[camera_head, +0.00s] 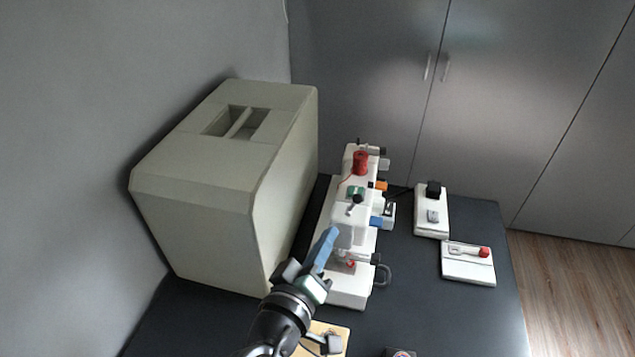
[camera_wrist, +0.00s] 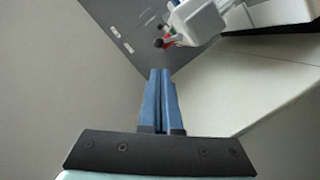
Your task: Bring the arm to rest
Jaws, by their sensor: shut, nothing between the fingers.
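My gripper (camera_head: 327,248) is in the head view, raised in front of a white sewing machine (camera_head: 355,225) on the dark table (camera_head: 410,300). In the wrist view my gripper (camera_wrist: 160,72) shows two blue fingers pressed together, shut with nothing between them. The white end of the machine (camera_wrist: 197,20) shows beyond the fingertips in the wrist view. In the head view my gripper covers part of the machine's lower front. Whether my gripper touches the machine cannot be told from these views; the wrist view shows a gap in the picture.
A large cream cover box (camera_head: 215,200) stands left of the machine, close to my arm. A white pedal-like unit (camera_head: 432,212) and a white tray with a red item (camera_head: 468,264) lie on the right. A wooden board (camera_head: 325,338) is at the front. Grey cabinets (camera_head: 480,90) stand behind.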

